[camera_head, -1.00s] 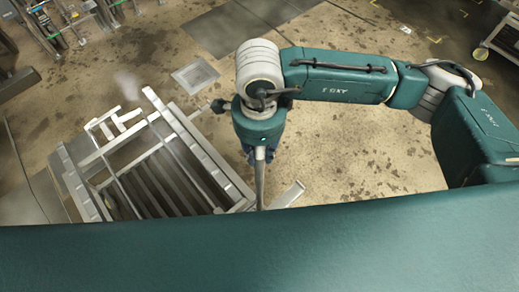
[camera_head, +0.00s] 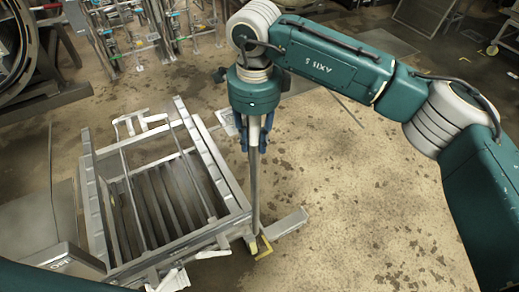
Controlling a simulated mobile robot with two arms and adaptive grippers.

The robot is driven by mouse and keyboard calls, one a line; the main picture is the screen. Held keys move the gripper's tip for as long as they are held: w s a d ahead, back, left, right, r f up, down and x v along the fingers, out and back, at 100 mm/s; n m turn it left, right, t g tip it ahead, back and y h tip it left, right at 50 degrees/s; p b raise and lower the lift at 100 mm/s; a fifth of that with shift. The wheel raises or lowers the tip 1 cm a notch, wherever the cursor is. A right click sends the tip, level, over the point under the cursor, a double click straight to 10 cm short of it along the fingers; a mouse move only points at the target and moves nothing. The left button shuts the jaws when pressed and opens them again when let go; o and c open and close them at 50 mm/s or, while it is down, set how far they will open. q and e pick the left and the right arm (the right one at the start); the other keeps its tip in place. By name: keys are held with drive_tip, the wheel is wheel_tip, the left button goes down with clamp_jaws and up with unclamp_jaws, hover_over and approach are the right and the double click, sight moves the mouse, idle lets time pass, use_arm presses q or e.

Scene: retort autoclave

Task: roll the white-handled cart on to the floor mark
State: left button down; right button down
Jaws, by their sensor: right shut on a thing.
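The cart (camera_head: 235,212) is a pale metal frame with a dark slatted deck, standing on the floor at the left of the head view. A pale white bar (camera_head: 140,124) shows at its far side. My right gripper (camera_head: 257,148) points down at the cart's right side and is shut on an upright grey post (camera_head: 256,190) that runs down to the cart's near right corner. The fingertips are small and partly hidden by the wrist. My left gripper is not in view.
Open stained floor (camera_head: 350,200) lies right of the cart. Pipework with valves (camera_head: 150,35) stands at the back left, beside a large round metal frame (camera_head: 20,50). A grey box (camera_head: 65,257) is close to the cart's left. Another wheeled cart edge (camera_head: 495,45) shows at the far right.

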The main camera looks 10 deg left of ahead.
drive_tip(key=s+d, duration=0.2)
drive_tip(key=shift+s, duration=0.4)
drive_tip(key=c, duration=1.7)
unclamp_jaws()
drive_tip(key=shift+o, duration=1.3)
drive_tip(key=shift+w+a, duration=0.15)
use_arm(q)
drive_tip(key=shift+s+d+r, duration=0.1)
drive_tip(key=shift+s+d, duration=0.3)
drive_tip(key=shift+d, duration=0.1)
use_arm(e)
drive_tip(key=shift+w+a, duration=0.15)
drive_tip(key=shift+w, duration=0.2)
drive_tip(key=shift+a, duration=0.1)
